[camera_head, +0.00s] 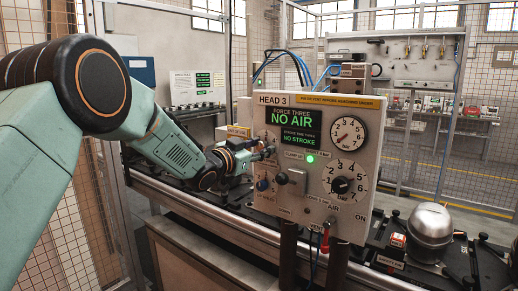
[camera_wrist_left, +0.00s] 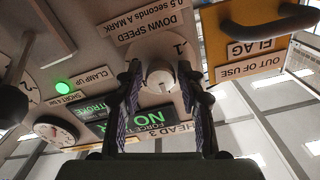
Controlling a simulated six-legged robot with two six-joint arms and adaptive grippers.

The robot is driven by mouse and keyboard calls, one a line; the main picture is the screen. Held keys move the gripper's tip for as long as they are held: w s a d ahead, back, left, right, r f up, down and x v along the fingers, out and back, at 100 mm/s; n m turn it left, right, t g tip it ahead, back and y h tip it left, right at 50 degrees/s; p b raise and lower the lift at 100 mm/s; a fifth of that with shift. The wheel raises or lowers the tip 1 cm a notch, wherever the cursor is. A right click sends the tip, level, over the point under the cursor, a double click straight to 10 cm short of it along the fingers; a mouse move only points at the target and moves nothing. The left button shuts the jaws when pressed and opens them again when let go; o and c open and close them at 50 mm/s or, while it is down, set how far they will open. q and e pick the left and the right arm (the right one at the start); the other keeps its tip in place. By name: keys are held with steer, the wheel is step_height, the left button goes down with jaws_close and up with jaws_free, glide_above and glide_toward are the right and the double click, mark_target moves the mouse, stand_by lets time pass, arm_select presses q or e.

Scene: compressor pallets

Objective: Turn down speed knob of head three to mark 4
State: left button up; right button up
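The Head 3 panel (camera_head: 298,215) stands at the centre of the head view. My left gripper (camera_head: 268,152) is at the panel's left edge and covers part of its face. In the left wrist view the picture is upside down, and a pale round knob (camera_wrist_left: 160,75) sits beside the label "DOWN SPEED, 0.5 seconds a mark" (camera_wrist_left: 150,22). A mark 1 shows near it; its other marks and pointer I cannot make out. My left gripper (camera_wrist_left: 160,82) is open, its fingers on either side of the knob with small gaps. My right gripper is not in view.
A yellow "out of use" flag (camera_wrist_left: 224,30) is close beside the gripper. A silver dome (camera_head: 430,222) stands at right.

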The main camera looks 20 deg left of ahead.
arm_select(q)
steer(key=shift+s+d+r, duration=0.1)
steer(key=shift+d+r, duration=0.05)
steer(key=shift+d, duration=0.05)
steer(key=shift+c, duration=1.4)
steer(key=shift+a, duration=0.35)
steer(key=c, duration=0.3)
jaws_close()
steer(key=shift+d, duration=0.15)
steer(key=shift+f, duration=0.25)
